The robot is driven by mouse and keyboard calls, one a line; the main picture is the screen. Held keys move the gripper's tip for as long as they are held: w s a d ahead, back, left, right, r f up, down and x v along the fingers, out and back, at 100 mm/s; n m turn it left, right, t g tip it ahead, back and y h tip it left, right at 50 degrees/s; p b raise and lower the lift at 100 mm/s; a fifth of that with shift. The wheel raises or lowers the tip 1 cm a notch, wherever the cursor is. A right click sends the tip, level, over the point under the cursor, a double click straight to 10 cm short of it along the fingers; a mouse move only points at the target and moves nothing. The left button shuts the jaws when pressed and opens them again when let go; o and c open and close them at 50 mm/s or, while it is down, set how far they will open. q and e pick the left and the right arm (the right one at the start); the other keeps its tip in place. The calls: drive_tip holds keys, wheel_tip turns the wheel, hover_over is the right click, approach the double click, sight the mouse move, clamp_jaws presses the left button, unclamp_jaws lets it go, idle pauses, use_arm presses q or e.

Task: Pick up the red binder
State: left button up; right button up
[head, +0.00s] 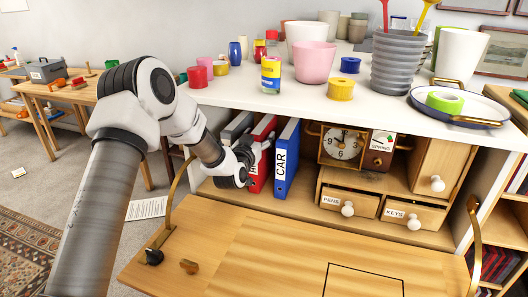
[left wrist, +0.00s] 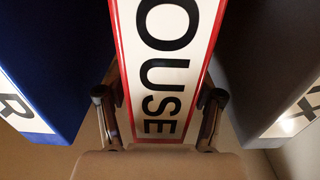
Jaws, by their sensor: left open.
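The red binder (head: 264,131) stands upright in the open cabinet between a blue binder and a grey one. In the left wrist view the red binder (left wrist: 166,60) shows its white label, with "OUSE" readable. My left gripper (head: 250,160) is at the front of its spine and hides part of it in the head view. In the left wrist view my left gripper (left wrist: 158,97) is open, with one finger on each side of the spine. I cannot tell whether the fingers touch it. My right gripper is not in view.
The blue "CAR" binder (head: 286,160) and the grey binder (head: 236,127) stand close on either side. A wooden drop-down flap (head: 260,240) lies open below. A clock (head: 342,146) and small drawers fill the right. Cups and jars crowd the white top (head: 225,94) above.

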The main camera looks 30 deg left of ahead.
use_arm(q)
drive_tip(key=shift+w+a, duration=0.15)
drive_tip(key=shift+w, duration=0.5)
drive_tip(key=shift+s+r, duration=0.1)
drive_tip(key=shift+s, duration=0.05)
drive_tip(key=shift+c, duration=1.3)
clamp_jaws()
